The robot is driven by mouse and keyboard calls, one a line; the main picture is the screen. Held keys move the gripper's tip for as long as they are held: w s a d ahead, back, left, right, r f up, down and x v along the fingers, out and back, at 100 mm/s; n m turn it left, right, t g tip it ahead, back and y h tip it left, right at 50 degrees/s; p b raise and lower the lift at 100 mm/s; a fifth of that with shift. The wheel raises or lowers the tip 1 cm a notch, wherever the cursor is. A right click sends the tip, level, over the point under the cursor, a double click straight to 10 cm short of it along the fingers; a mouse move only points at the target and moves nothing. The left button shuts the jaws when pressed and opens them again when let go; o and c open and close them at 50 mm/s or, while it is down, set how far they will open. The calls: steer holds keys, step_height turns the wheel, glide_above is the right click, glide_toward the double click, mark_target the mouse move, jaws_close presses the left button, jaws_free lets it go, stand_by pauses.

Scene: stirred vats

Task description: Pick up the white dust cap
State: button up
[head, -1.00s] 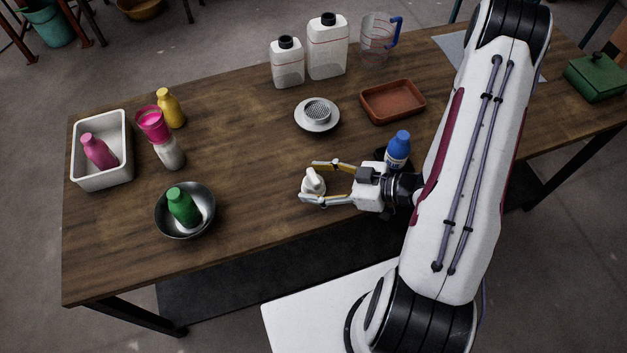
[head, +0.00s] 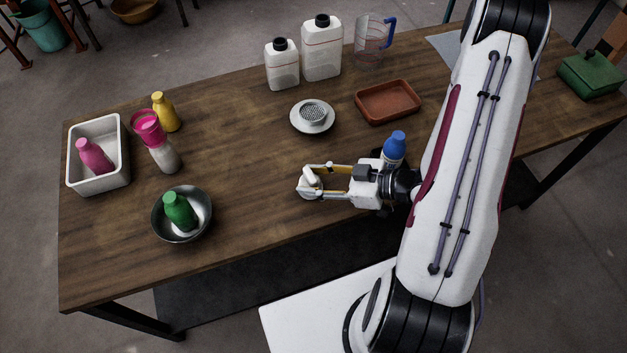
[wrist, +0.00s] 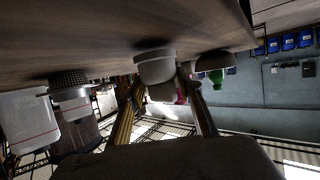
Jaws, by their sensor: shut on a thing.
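The white dust cap (head: 310,184), a squat round piece with a raised grip, is at the front middle of the wooden table (head: 250,150). My gripper (head: 312,181) reaches it from the right, low over the table, with one finger on its far side and one on its near side. The fingers are shut on it. In the wrist view the cap (wrist: 155,66) shows pale and round beyond the finger ends, close against the table surface. I cannot tell whether it touches the table. The fingers hide part of its sides.
A steel bowl (head: 157,222) holding a green bottle (head: 180,212) stands to the left. A blue-capped bottle (head: 393,150) stands close behind my wrist. A white saucer (head: 297,122) with a strainer and a terracotta tray (head: 388,103) lie farther back. The table between cap and bowl is clear.

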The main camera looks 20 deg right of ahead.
mark_target(313, 175)
steer(key=shift+r, duration=4.3)
